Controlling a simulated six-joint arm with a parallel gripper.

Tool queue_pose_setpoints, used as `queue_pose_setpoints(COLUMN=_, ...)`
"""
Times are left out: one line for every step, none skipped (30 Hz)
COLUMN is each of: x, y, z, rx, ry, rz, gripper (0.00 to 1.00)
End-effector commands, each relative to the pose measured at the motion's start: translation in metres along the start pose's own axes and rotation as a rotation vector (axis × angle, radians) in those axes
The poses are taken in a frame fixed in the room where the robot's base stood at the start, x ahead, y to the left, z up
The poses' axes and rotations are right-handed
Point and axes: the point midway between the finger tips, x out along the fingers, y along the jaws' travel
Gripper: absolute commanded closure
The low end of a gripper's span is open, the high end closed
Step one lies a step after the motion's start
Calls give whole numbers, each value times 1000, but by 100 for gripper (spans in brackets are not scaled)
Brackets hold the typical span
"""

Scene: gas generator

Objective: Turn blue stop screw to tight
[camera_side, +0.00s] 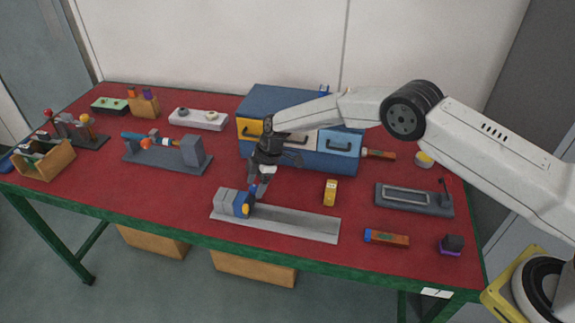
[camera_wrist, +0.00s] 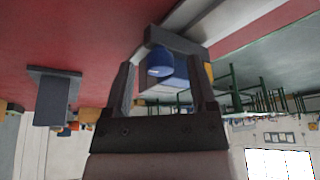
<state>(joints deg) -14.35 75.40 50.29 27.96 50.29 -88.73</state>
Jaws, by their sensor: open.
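A grey rail (camera_side: 290,222) lies near the front edge of the red table, with a grey and blue stop block (camera_side: 226,203) at its left end. My gripper points down, just above the block. In the wrist view its two fingers (camera_wrist: 162,78) are apart, one on each side of the screw, with visible gaps. Whether either finger touches it I cannot tell.
A blue cabinet (camera_side: 285,97) with yellow and blue drawers stands behind my gripper. A yellow block (camera_side: 330,192) stands behind the rail, and a grey fixture (camera_side: 168,155) lies to the left. An orange and blue piece (camera_side: 387,238) lies right of the rail.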

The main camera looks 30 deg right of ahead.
Motion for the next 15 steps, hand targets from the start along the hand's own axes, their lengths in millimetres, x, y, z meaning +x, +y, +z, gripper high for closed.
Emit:
queue_pose_setpoints(x=0, y=0, z=0, rx=0, ry=0, rz=0, gripper=27)
queue_pose_setpoints(x=0, y=0, z=0, rx=0, ry=0, rz=0, gripper=31)
queue_pose_setpoints(x=0, y=0, z=0, rx=0, ry=0, rz=0, gripper=43)
queue_pose_setpoints(x=0, y=0, z=0, rx=0, ry=0, rz=0, gripper=53)
queue_pose_setpoints(x=0, y=0, z=0, rx=0, ry=0, rz=0, gripper=62)
queue_pose_setpoints(x=0, y=0, z=0, rx=0, ry=0, rz=0, gripper=75)
queue_pose_setpoints(x=0, y=0, z=0, rx=0, ry=0, rz=0, gripper=85)
queue_pose_setpoints(x=0, y=0, z=0, rx=0, ry=0, rz=0, gripper=94)
queue_pose_setpoints(x=0, y=0, z=0, rx=0, ry=0, rz=0, gripper=100)
queue_pose_setpoints(x=0, y=0, z=0, rx=0, ry=0, rz=0, gripper=100)
queue_pose_setpoints(x=0, y=0, z=0, rx=0, ry=0, rz=0, gripper=100)
queue_pose_setpoints(x=0, y=0, z=0, rx=1, ry=0, rz=0, gripper=100)
queue_pose_setpoints(x=0, y=0, z=0, rx=3, ry=0, rz=1, gripper=100)
queue_pose_setpoints(x=-1, y=0, z=0, rx=8, ry=0, rz=3, gripper=100)
queue_pose_setpoints(x=-1, y=0, z=0, rx=18, ry=0, rz=7, gripper=100)
